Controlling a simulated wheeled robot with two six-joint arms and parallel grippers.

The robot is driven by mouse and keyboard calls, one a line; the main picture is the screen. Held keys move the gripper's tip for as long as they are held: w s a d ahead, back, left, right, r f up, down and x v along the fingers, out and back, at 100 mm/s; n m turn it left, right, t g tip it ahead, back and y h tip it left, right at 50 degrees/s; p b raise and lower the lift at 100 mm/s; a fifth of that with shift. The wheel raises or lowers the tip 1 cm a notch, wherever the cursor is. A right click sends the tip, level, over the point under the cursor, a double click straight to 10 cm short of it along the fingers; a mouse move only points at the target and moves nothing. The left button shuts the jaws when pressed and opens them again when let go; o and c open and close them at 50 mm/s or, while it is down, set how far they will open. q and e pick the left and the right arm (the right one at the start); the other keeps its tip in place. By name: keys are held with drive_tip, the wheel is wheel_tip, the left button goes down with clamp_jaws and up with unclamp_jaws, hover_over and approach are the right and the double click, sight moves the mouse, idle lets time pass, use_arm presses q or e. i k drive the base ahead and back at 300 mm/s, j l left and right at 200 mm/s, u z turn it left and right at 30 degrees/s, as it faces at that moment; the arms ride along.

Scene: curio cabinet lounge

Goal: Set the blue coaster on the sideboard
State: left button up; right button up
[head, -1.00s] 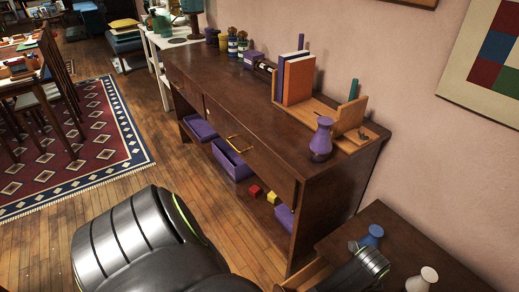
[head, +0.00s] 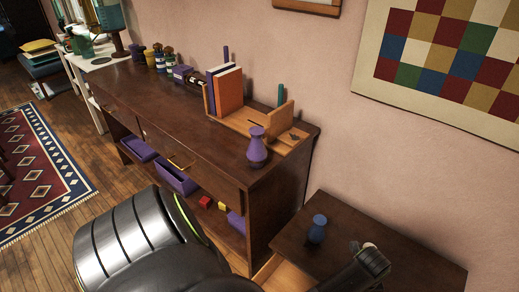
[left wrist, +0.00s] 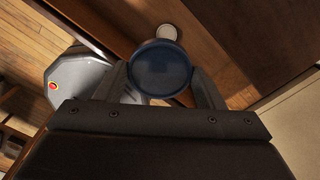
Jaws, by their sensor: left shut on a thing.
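In the left wrist view, my left gripper (left wrist: 160,75) is shut on the blue coaster (left wrist: 160,66), a dark blue round disc seen face-on between the fingertips. I cannot make out the coaster in the head view. The sideboard (head: 195,120) is long and dark brown, against the wall in the head view. Its front right top has a bare strip beside a purple vase (head: 257,150). One of my arm links shows over the small side table at the lower right. My right gripper is not in view.
A wooden book rack (head: 240,118) with books, and several small pots and boxes, stand along the sideboard's back. Purple bins (head: 175,179) sit on its lower shelf. The side table (head: 390,235) holds a blue vase (head: 317,230).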

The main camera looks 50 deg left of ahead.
sight(179, 114)
drive_tip(key=z, duration=1.55)
drive_tip(key=k+j+z, duration=0.15)
drive_tip(key=z, duration=0.2)
drive_tip(key=k+z, duration=0.3)
drive_tip(key=k+j+z, duration=0.1)
drive_tip(key=z, duration=0.25)
drive_tip(key=k, duration=1.45)
drive_tip(key=k+l+u, duration=0.1)
drive_tip(key=k+u, duration=0.3)
drive_tip(key=k+j+u, duration=0.1)
drive_tip(key=k+u, duration=0.35)
drive_tip(key=k+j+u, duration=0.25)
drive_tip(key=k+u, duration=0.15)
drive_tip(key=k, duration=0.15)
